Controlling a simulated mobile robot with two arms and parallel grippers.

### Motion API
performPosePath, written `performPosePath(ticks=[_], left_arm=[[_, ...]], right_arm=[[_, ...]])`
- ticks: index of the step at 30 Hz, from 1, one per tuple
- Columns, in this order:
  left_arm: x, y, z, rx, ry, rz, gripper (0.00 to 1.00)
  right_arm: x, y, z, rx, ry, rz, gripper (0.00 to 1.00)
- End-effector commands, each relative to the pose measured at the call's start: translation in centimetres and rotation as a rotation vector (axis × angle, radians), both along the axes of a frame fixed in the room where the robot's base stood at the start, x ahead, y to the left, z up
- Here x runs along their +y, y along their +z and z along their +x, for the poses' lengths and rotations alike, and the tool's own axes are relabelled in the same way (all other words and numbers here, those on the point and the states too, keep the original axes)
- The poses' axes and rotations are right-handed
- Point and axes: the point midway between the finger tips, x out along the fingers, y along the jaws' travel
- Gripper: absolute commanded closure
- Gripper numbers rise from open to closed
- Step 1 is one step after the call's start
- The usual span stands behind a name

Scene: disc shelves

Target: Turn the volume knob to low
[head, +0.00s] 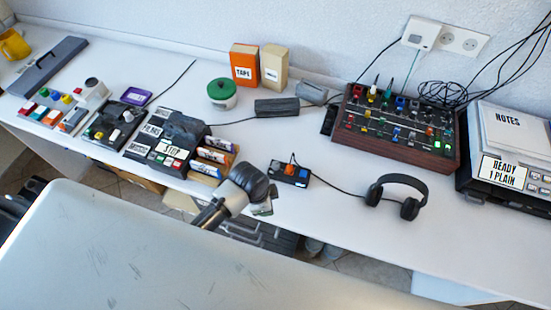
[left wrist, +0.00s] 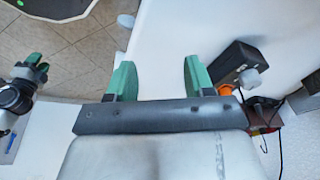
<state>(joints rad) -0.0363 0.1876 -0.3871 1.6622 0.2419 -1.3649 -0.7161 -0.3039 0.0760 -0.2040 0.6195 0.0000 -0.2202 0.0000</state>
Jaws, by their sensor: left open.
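A small black box (head: 289,174) with an orange knob (head: 289,169) lies near the front edge of the white table. In the left wrist view the black box (left wrist: 237,62) shows on the right, with a grey knob (left wrist: 250,78) and an orange part (left wrist: 232,89). No volume label is readable on it. My left gripper (head: 262,208) is left of and in front of the box. Its green fingers (left wrist: 155,80) are apart and empty, the right one close beside the box. Another gripper, apparently my right one (left wrist: 39,64), shows at the left of the wrist view, its opening unclear.
Black headphones (head: 399,194) lie right of the box, with a cable between. A mixer (head: 393,125) stands behind, and a rack of rolled labels (head: 213,157) stands to the left. The table between box and mixer is mostly clear.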

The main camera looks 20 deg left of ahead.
Motion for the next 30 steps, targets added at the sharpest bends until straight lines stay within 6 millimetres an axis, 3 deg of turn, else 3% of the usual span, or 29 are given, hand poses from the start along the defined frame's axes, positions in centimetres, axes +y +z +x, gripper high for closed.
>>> performPosePath(ticks=[1, 9, 16, 20, 30], left_arm=[[-0.2, 1.2, 1.9, -0.008, -0.112, 0.022, 0.47], [-0.1, 7.3, 10.0, 0.012, -0.803, 0.158, 0.47], [1.1, 10.3, 13.0, 0.045, -1.083, 0.213, 0.47], [1.1, 9.5, 13.1, 0.053, -1.11, 0.213, 0.47], [1.1, 3.3, 13.1, 0.052, -1.107, 0.212, 0.47]], right_arm=[[0.3, 0.5, 0.0, 0.0, -0.001, 0.004, 0.57], [0.3, 1.9, 0.0, 0.0, -0.001, 0.003, 0.57], [-0.6, 2.3, 0.3, -0.004, -0.004, -0.007, 0.57], [-0.7, 2.4, 0.3, -0.004, -0.005, -0.008, 0.57], [-0.6, 2.6, 0.4, -0.005, -0.004, -0.008, 0.57]])
